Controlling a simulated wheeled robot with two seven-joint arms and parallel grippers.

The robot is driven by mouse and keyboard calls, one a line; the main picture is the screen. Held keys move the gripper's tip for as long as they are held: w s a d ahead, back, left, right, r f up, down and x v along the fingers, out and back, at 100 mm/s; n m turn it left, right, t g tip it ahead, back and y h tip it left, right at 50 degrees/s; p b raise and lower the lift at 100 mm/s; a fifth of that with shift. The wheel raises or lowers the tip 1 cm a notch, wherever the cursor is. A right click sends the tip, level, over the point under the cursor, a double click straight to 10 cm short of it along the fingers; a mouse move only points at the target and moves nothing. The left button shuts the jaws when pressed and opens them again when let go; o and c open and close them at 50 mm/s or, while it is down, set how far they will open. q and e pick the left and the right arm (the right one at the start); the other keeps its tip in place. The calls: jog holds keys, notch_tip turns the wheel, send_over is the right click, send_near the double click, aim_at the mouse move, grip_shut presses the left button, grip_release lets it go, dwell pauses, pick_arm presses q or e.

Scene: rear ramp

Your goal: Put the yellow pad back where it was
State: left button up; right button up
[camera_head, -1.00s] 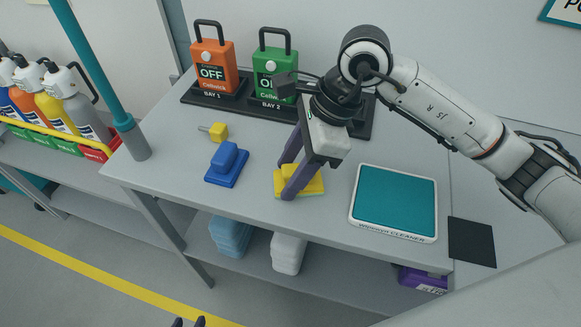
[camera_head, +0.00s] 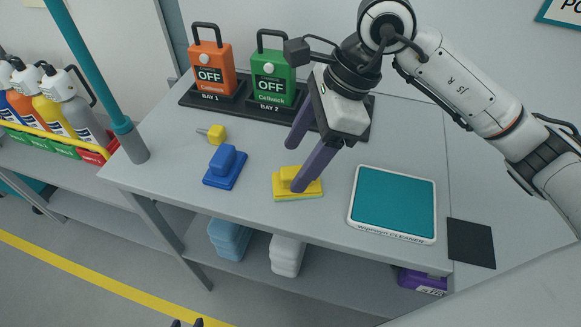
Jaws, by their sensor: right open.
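The yellow pad (camera_head: 285,187), a yellow block with a raised grip and a pale green underside, rests on the grey table near its front edge. It stands between a blue pad (camera_head: 225,167) on the left and a teal-topped white cleaner tray (camera_head: 394,201) on the right. My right gripper (camera_head: 294,168) is open, with its purple fingers above and behind the yellow pad; one fingertip overlaps the pad's right part in the picture. Whether it touches cannot be told. My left gripper (camera_head: 188,323) shows only as dark tips at the bottom edge.
Orange (camera_head: 212,75) and green (camera_head: 272,80) OFF units stand on a black base at the back. A small yellow piece (camera_head: 217,134) lies left. A teal post (camera_head: 90,75) rises at the left corner. A black square (camera_head: 471,243) lies right of the tray.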

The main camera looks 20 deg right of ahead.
jog(key=v, duration=0.7)
jog(key=shift+r, duration=0.1)
